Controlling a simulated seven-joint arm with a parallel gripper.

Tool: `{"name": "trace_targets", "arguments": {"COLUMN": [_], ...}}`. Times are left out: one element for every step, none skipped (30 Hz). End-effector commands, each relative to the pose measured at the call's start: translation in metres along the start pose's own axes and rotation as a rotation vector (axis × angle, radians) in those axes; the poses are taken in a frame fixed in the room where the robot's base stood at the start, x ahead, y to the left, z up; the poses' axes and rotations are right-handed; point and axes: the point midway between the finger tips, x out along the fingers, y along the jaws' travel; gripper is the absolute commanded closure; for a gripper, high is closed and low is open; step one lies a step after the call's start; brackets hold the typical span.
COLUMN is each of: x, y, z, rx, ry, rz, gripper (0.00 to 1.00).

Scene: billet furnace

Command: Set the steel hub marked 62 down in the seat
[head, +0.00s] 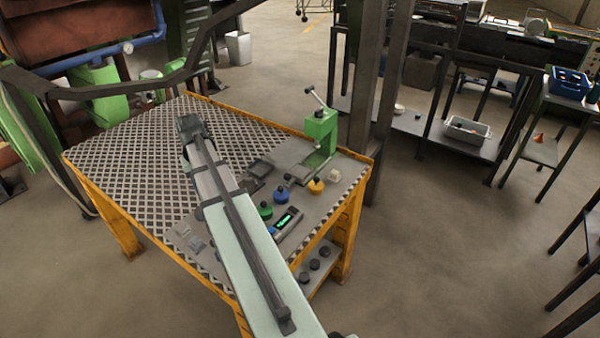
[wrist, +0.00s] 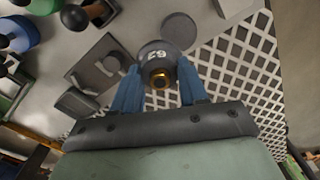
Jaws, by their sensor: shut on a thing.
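The steel hub marked 62 (wrist: 157,57) is dark grey with a brass-coloured centre; its number reads upside down in the wrist view. My gripper (wrist: 158,76) has blue fingers on both sides of the hub and is shut on it. A flat grey square block with a round feature (wrist: 100,64) lies left of the hub in the wrist view; it looks like the seat. In that view the hub is beside the block, not over it. My arm hides the fingers and hub in the head view. The hub's height above the table is unclear.
The table (head: 130,150) has a lattice top and a yellow frame. A green press (head: 320,130) stands at its right corner. Green, blue (head: 280,195) and yellow (head: 316,186) knobbed pieces and a lit display (head: 287,222) sit nearby. A grey disc (wrist: 179,30) lies just beyond the hub.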

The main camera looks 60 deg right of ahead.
Motion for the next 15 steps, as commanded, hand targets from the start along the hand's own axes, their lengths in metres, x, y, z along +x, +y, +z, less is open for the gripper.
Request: {"name": "trace_targets", "arguments": {"x": [0.000, 0.001, 0.001, 0.001, 0.001, 0.001, 0.002, 0.002, 0.002, 0.002, 0.002, 0.002, 0.002, 0.002, 0.002], "y": [-0.017, -0.025, -0.037, -0.045, -0.053, -0.065, -0.073, -0.082, -0.092, -0.101, -0.109, -0.120, -0.128, -0.136, -0.146], "z": [0.007, 0.010, 0.014, 0.017, 0.019, 0.023, 0.025, 0.028, 0.032, 0.035, 0.037, 0.041, 0.043, 0.046, 0.050], "rx": [-0.026, -0.040, -0.058, -0.072, -0.085, -0.104, -0.117, -0.131, -0.149, -0.163, -0.176, -0.195, -0.208, -0.222, -0.239], "ry": [0.001, 0.001, 0.001, 0.002, 0.002, 0.002, 0.002, 0.003, 0.003, 0.003, 0.003, 0.004, 0.004, 0.004, 0.004], "rz": [0.000, 0.000, 0.000, 0.000, 0.000, 0.000, 0.000, 0.001, 0.001, 0.001, 0.001, 0.001, 0.001, 0.001, 0.001], "gripper": [1.00, 1.00, 1.00, 1.00, 1.00, 1.00, 1.00, 1.00, 1.00, 1.00, 1.00, 1.00, 1.00, 1.00, 1.00]}}
